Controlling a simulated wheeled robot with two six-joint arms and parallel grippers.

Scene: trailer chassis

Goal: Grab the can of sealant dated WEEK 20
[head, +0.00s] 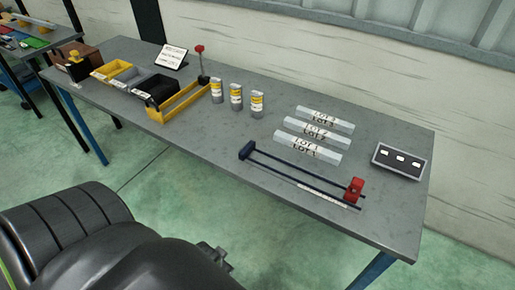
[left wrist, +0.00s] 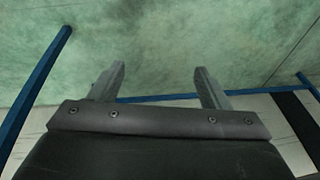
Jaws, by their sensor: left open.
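Three small grey cans with yellow and white labels stand upright in a row on the grey workbench: a left can (head: 217,91), a middle can (head: 236,96) and a right can (head: 257,104). Their labels are too small to read, so I cannot tell which is dated WEEK 20. My left gripper (left wrist: 160,75) is open and empty in the left wrist view, its two fingers wide apart over the green floor. My right gripper is not in view.
On the workbench (head: 215,150), yellow and black bins (head: 178,100), a red-topped post (head: 201,62) and a sign (head: 172,56) stand left of the cans. Labelled lot bars (head: 313,132), a long clamp (head: 300,174) and a grey tray (head: 399,161) lie right. Blue bench legs (left wrist: 35,90) stand below.

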